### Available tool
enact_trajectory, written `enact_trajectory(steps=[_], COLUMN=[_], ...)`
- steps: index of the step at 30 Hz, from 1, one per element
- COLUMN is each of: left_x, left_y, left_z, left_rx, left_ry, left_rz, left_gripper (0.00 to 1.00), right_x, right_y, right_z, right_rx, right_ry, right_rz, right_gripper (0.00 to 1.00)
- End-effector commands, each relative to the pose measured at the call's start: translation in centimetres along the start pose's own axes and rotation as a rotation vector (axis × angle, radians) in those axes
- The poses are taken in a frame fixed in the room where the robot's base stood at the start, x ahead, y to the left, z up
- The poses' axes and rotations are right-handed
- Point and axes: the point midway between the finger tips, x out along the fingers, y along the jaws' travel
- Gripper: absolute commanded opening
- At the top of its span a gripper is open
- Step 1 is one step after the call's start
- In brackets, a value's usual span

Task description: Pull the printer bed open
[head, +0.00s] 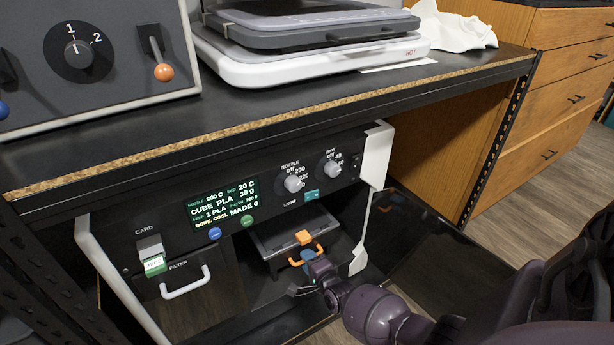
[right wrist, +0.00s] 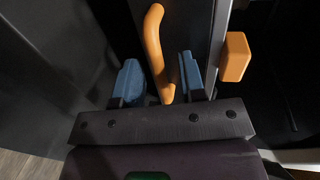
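The printer (head: 190,262) stands under the shelf with its front open. Its dark bed (head: 287,234) sits inside the chamber, with an orange block (head: 304,237) at its front edge. The bed's orange handle (head: 293,262) is below the block. My right gripper (head: 309,258) reaches into the chamber at the handle. In the right wrist view, the blue fingertips of my right gripper (right wrist: 161,82) stand apart on either side of the handle (right wrist: 154,45), with gaps visible. The orange block (right wrist: 235,57) is outside the right finger. My left gripper is not in view.
The printer's open door (head: 430,240) is at the right of the chamber. A filter drawer with a white handle (head: 186,284) is left of the chamber. The shelf (head: 130,135) overhangs the printer. A wooden drawer cabinet (head: 550,90) stands at the right.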

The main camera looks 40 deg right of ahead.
Motion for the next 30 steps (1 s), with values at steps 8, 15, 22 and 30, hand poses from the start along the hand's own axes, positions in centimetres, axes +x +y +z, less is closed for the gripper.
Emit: enact_trajectory(steps=[8, 15, 22, 30], left_x=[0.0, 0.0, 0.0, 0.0], left_y=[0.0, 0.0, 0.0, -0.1], left_z=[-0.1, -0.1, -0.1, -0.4], left_rx=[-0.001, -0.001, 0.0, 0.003], left_ry=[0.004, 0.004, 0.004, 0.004], left_rz=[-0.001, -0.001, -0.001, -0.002], left_gripper=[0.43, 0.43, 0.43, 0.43], right_x=[0.2, 0.1, 0.1, -0.9], right_y=[-0.1, 0.0, -0.1, 0.0], right_z=[0.0, 0.0, 0.0, 0.1], right_rx=[0.0, 0.0, 0.0, 0.001], right_ry=[0.0, 0.0, 0.0, 0.0], right_rz=[0.0, 0.0, -0.001, -0.001], right_gripper=[0.37, 0.05, 0.0, 0.0])
